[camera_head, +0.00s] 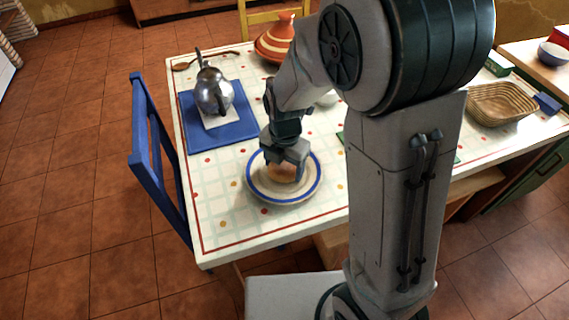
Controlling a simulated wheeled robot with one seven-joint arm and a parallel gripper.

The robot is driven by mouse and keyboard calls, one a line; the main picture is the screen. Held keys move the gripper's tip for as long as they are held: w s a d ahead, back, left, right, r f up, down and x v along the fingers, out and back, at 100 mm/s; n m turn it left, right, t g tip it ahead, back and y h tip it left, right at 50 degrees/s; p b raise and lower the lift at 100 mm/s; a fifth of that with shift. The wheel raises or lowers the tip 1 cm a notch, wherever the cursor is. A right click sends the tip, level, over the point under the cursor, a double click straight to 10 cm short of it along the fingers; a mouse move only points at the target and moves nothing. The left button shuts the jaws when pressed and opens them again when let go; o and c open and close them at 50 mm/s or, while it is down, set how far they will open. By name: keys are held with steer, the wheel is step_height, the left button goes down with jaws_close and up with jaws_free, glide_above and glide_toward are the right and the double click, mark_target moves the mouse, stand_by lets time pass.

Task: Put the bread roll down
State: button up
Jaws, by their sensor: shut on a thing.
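The bread roll (281,174) is a small tan shape, partly hidden by my gripper. My gripper (284,168) points down and is shut on it. The roll is over the middle of a white plate with a blue rim (261,193). I cannot tell whether the roll touches the plate. The plate lies near the front edge of the table (222,213), which has a white dotted cloth.
A metal teapot (212,92) stands on a blue mat (205,137) to the left. A striped tagine (275,43) is at the back. A wicker basket (503,104) is at the right. A blue chair (150,148) stands by the left edge.

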steer(key=shift+f, duration=0.2)
steer(key=o, duration=1)
steer(key=shift+c, duration=0.2)
steer(key=shift+r, duration=0.1)
step_height(320, 180, up, 12)
steer(key=p, duration=0.2)
steer(key=s+d+r+m+t, duration=0.1)
steer(key=s+d+m, duration=0.4)
steer(key=m, duration=0.9)
steer(key=s+d+r+m+t, duration=0.1)
steer(key=s+d+m, duration=0.5)
steer(key=m, duration=0.8)
steer(key=shift+s+d+r+m, duration=0.3)
steer(key=shift+s+r+m, duration=0.1)
steer(key=shift+s+r, duration=0.2)
